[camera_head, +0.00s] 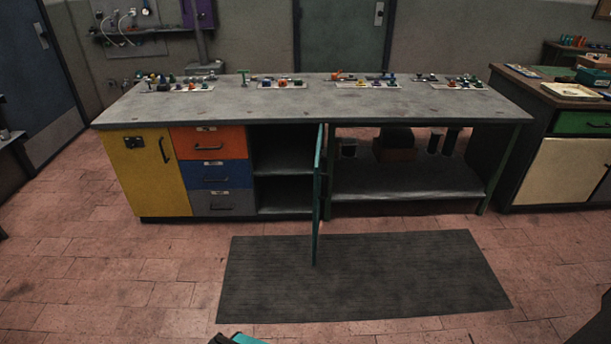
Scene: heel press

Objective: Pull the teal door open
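The teal door (317,190) stands swung out from the workbench, seen almost edge-on as a thin upright panel. It is open roughly square to the bench front. Behind it, the cabinet compartment (281,186) is uncovered and shows a dark, empty-looking inside with one shelf. The door's handle cannot be made out from this angle. The door's lower end reaches out over the dark floor mat (420,285). I cannot make out my gripper in this view. Only a small dark and teal piece shows at the bottom edge, and I cannot tell what it is.
Left of the open compartment are orange, blue and grey drawers (208,173) and a yellow cabinet door (148,175), all shut. Right of it is an open bay with a low shelf (400,183). Another cabinet (565,170) stands at right. The floor before the bench is clear.

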